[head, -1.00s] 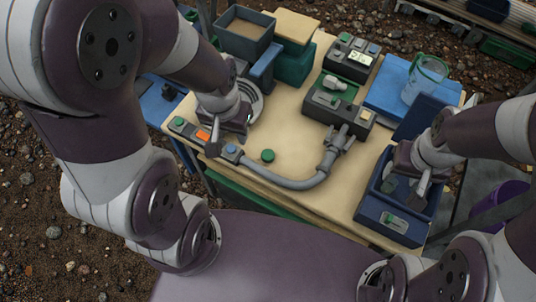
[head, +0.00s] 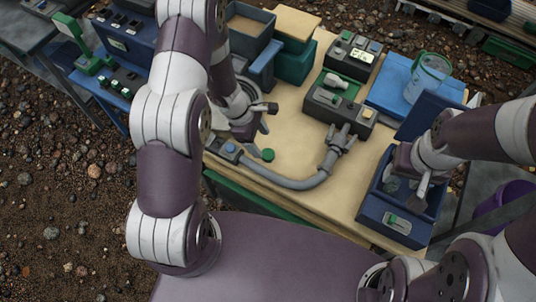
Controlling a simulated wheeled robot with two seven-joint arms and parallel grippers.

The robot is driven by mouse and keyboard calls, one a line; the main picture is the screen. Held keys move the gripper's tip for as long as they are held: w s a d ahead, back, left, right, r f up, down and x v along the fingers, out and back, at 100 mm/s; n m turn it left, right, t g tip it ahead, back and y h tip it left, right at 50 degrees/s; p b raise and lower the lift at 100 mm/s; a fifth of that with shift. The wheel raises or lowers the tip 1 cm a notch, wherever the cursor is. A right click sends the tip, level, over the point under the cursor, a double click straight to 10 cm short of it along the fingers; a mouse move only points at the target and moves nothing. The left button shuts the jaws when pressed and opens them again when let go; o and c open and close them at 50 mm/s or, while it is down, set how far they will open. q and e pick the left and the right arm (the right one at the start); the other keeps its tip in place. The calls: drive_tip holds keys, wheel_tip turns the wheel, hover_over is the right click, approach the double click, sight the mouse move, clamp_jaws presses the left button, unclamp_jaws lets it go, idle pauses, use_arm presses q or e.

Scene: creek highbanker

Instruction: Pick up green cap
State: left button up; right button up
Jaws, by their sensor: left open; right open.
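No contact with the cap can be made out. My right gripper (head: 403,192) is open over the dark blue bin (head: 390,220) at the table's right. Its fingertips are partly hidden in the bin.
A grey hose (head: 290,183) curves in front of the cap to a dark control box (head: 342,103). A small box with a blue button (head: 230,149) sits left of the cap. A clear bucket (head: 427,75) stands on a blue case. Bare table lies right of the cap.

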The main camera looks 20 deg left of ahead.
sight(268, 153)
use_arm(q)
drive_tip(key=x, duration=0.2)
drive_tip(key=s+b+x, duration=0.1)
drive_tip(key=x, duration=0.1)
drive_tip(key=shift+d+f, duration=0.15)
drive_tip(key=shift+d, duration=0.1)
drive_tip(key=shift+w+d+f, duration=0.15)
drive_tip(key=shift+f, duration=0.2)
drive_tip(key=c, duration=0.9)
drive_tip(key=shift+r, duration=0.1)
